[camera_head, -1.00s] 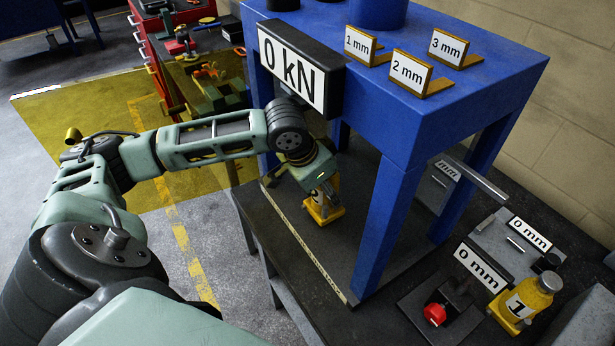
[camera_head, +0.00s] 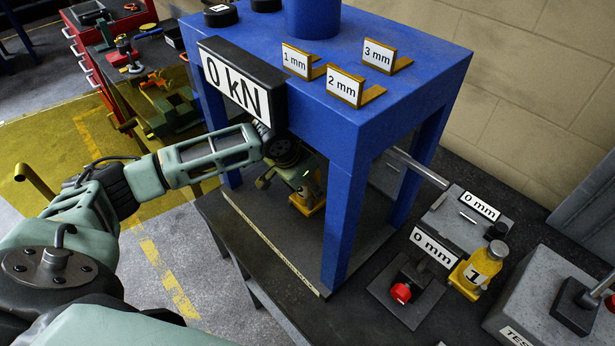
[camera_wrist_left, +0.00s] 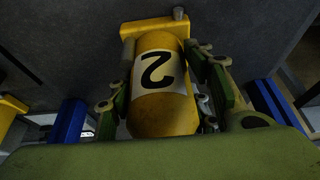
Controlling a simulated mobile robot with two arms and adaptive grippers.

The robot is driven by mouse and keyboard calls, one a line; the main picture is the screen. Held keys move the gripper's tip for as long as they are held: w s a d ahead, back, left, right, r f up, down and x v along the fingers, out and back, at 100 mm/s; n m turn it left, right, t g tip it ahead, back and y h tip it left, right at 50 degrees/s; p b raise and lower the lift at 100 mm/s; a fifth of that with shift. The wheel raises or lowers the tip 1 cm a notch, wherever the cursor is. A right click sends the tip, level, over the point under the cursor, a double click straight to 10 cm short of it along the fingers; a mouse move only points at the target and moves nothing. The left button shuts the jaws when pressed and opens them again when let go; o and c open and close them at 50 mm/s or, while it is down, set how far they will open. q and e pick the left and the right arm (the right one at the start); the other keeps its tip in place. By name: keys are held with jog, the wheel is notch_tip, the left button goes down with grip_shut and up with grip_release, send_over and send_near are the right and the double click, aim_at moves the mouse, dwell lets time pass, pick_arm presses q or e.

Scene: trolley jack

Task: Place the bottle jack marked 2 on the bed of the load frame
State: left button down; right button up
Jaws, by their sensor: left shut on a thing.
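The yellow bottle jack marked 2 (camera_wrist_left: 160,95) fills the middle of the left wrist view, its label upside down there. My left gripper (camera_wrist_left: 165,100) is shut on it, with green fingers on both sides. In the head view the gripper (camera_head: 298,178) is inside the blue load frame (camera_head: 345,160), and the yellow base of the jack (camera_head: 308,203) shows below it, over the grey bed (camera_head: 285,240). I cannot tell whether the base touches the bed. My right gripper is not in view.
A yellow bottle jack marked 1 (camera_head: 480,268) stands on the dark bench right of the frame. A red button (camera_head: 401,293) and grey boxes with 0 mm signs are near it. The frame's blue legs stand close to my left arm. Signs (camera_head: 345,87) stand on top.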

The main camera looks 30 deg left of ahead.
pick_arm(q)
jog(key=shift+w+d+r, duration=0.1)
jog(key=shift+w+r, duration=0.1)
jog(key=shift+r, duration=0.1)
jog(key=c, duration=1.2)
grip_release()
jog(key=shift+s+f, duration=0.3)
jog(key=o, duration=0.3)
jog(key=shift+s+r, duration=0.1)
